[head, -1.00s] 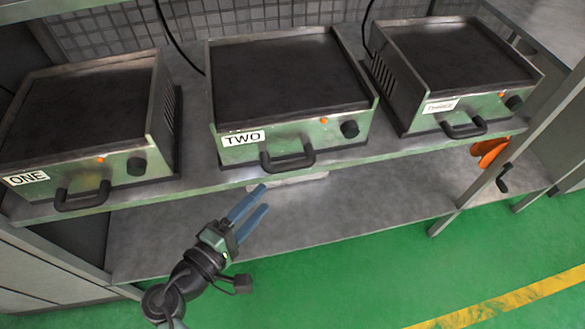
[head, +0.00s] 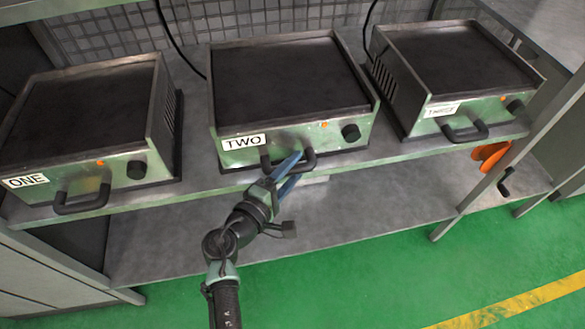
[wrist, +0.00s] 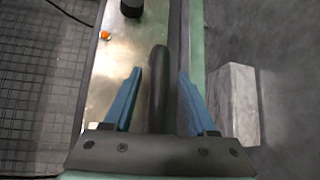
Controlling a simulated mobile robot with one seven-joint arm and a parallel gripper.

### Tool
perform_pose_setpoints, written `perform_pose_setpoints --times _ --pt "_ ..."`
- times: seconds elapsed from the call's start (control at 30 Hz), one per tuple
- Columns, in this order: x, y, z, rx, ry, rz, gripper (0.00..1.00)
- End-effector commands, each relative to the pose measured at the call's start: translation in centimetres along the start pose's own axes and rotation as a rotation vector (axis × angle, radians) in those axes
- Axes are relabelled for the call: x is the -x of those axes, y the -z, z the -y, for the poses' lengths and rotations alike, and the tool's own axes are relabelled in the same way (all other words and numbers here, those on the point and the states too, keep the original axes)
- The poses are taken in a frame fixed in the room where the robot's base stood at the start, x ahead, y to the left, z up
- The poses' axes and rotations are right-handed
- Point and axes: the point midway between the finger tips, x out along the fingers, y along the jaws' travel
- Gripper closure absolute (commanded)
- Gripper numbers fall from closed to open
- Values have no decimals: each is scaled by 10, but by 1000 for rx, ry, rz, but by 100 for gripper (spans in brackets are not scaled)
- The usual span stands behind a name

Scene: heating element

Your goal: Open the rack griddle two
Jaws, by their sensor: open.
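Griddle two (head: 290,92) stands in the middle of the counter, with a "TWO" label (head: 244,142) on its front. Its black drawer handle (head: 308,161) sticks out from the front under the label and knob. My gripper (head: 292,162) is open at that handle, with its blue fingers partly over it in the head view. In the wrist view the dark handle bar (wrist: 157,85) lies between the two open blue fingers (wrist: 158,95), with a gap on each side. I cannot tell whether a finger touches it. The drawer looks flush with the griddle front.
Griddle one (head: 80,115) stands to the left and griddle three (head: 455,65) to the right, each with its own front handle. A metal lower shelf (head: 380,205) runs below the counter. An orange object (head: 490,156) hangs at the right. Green floor lies in front.

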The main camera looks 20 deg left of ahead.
Motion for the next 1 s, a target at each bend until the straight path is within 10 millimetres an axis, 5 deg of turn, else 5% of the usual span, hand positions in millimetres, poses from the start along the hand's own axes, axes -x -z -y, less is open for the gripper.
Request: perform_pose_setpoints --times 0.2,0.53,1.0 --pt "0 0 0 0 -1 0 43" --pt "0 0 0 0 -1 0 100" --pt "0 0 0 0 0 0 100"
